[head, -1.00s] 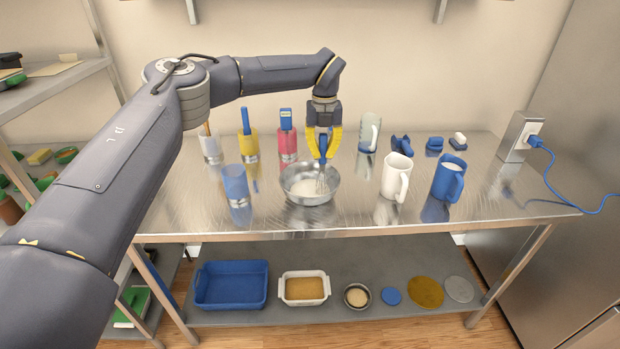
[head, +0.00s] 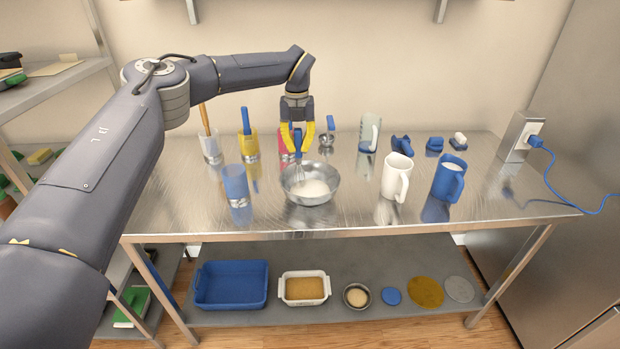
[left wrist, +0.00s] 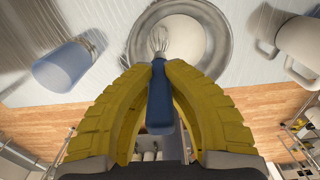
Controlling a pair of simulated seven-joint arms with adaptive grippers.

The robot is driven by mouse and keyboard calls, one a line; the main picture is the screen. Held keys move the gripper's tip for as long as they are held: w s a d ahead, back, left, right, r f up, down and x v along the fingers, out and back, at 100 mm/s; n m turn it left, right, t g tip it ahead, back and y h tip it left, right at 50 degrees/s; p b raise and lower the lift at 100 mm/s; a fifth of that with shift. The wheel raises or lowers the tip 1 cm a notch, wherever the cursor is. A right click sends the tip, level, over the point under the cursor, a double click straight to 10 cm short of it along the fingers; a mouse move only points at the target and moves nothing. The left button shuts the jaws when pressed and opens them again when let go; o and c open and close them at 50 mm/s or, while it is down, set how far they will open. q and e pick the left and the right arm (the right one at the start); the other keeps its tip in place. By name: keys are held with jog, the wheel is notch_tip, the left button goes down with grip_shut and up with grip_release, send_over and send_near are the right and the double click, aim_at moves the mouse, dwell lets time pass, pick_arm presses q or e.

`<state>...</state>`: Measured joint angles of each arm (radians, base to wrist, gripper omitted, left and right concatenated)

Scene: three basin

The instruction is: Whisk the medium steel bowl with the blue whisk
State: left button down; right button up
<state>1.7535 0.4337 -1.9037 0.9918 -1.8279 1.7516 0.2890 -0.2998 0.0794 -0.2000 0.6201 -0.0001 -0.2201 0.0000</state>
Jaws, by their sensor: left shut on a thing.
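The medium steel bowl (head: 312,201) stands on the steel table with a pale white mixture inside. It also shows at the top of the left wrist view (left wrist: 221,45). My left gripper (head: 297,150) is above the bowl's back left part, its yellow fingers shut on the handle of the blue whisk (head: 297,142). In the left wrist view the blue handle (left wrist: 159,98) lies between the fingers. The whisk's wires reach down into the bowl at its left side; whether they touch the bottom I cannot tell. My right gripper is not in view.
A blue cup (head: 236,184) stands close left of the bowl. A white mug (head: 396,176) and a blue mug (head: 448,178) stand to the right. Behind are a yellow holder (head: 249,148), a red holder (head: 283,155) partly hidden by my gripper, and a glass mug (head: 370,131).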

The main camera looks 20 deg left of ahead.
pick_arm(q)
jog(key=shift+s+d, duration=0.25)
jog(key=shift+d, duration=0.3)
jog(key=s+d+r, duration=0.1)
jog(key=d+r, duration=0.2)
jog(key=r, duration=0.8)
jog(key=shift+s+r, duration=0.2)
jog(key=shift+r, duration=0.1)
jog(key=shift+d, duration=0.1)
dwell(0.7)
